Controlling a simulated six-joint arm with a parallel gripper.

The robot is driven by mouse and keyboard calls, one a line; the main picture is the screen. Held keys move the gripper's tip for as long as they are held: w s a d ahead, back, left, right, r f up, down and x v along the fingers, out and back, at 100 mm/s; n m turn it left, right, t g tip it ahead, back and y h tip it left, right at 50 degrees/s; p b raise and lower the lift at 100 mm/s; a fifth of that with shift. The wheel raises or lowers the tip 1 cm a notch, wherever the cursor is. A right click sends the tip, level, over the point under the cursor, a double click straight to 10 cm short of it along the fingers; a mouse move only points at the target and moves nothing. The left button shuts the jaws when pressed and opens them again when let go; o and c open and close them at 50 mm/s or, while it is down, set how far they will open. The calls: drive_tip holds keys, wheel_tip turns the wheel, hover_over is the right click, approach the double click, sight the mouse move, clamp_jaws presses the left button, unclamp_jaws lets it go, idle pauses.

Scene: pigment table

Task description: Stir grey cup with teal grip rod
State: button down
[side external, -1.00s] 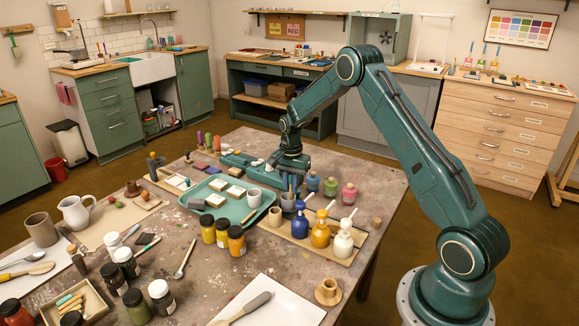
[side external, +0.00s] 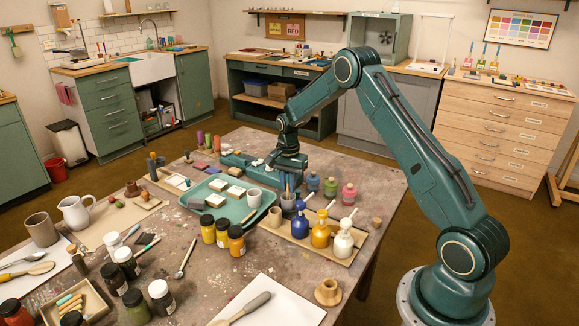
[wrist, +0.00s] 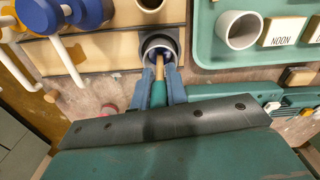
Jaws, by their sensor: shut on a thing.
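My gripper (wrist: 161,88) is shut on the teal grip (wrist: 158,96) of the rod. The rod's wooden shaft (wrist: 160,67) reaches down into the cup's mouth; its lower end is hidden inside. In the side view my gripper (side external: 289,172) is right above the cup, with the rod hard to make out.
The teal tray (side external: 210,211) holds a pale cup (side external: 254,197) and labelled tiles close to the left. A board with blue (side external: 299,222), yellow (side external: 320,231) and white (side external: 343,240) pump bottles is in front. Pigment jars (side external: 331,187) stand close to the right.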

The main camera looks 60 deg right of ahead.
sight(288, 173)
drive_tip(key=shift+r, duration=2.55)
drive_tip(key=shift+r, duration=2.5)
